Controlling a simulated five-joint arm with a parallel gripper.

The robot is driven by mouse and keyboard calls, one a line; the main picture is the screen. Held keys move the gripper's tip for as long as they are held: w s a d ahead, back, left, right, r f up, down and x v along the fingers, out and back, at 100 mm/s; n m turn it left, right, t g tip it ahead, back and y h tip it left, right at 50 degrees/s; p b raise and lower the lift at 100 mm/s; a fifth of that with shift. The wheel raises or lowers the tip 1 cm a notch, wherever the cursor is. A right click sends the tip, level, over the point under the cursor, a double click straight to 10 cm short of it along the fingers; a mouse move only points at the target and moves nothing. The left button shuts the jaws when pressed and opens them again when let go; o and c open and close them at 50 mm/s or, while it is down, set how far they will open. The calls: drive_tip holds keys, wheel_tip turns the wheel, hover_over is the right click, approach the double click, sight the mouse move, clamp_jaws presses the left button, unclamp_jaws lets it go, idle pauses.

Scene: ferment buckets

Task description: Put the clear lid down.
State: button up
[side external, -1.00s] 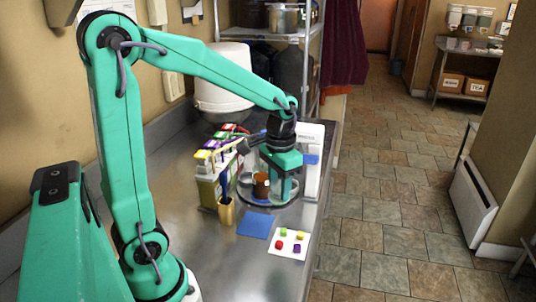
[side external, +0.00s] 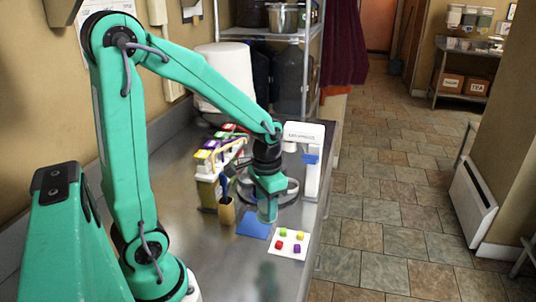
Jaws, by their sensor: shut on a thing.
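My gripper (side external: 268,212) points down just above the far right part of the flat blue mat (side external: 252,226). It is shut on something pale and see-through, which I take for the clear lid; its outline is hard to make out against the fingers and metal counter. The fingertips look a little above the counter, but I cannot tell the exact gap. Behind the gripper is a round grey tray or ring (side external: 292,193), partly hidden by my wrist. The brown jar is hidden now.
A white card (side external: 278,252) with several small coloured blocks lies right of the mat. A gold cup (side external: 226,212) stands left of it. Boxes with coloured tops (side external: 206,163) stand behind the cup. A white upright device (side external: 312,170) stands at the counter's right edge.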

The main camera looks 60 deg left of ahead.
drive_tip(key=a+f, duration=0.1)
drive_tip(key=a, duration=0.1)
drive_tip(key=a+f, duration=0.2)
drive_tip(key=a, duration=0.1)
drive_tip(key=w+a+f, duration=0.1)
drive_tip(key=a+f, duration=0.1)
drive_tip(key=a, duration=0.1)
drive_tip(key=shift+a, duration=0.2)
drive_tip(key=shift+f, duration=0.1)
drive_tip(key=shift+f, duration=1.9)
drive_tip(key=shift+s+f, duration=0.1)
drive_tip(key=shift+f, duration=0.05)
drive_tip(key=o, duration=1)
drive_tip(key=shift+c, duration=0.2)
wheel_tip(320, 180, up, 12)
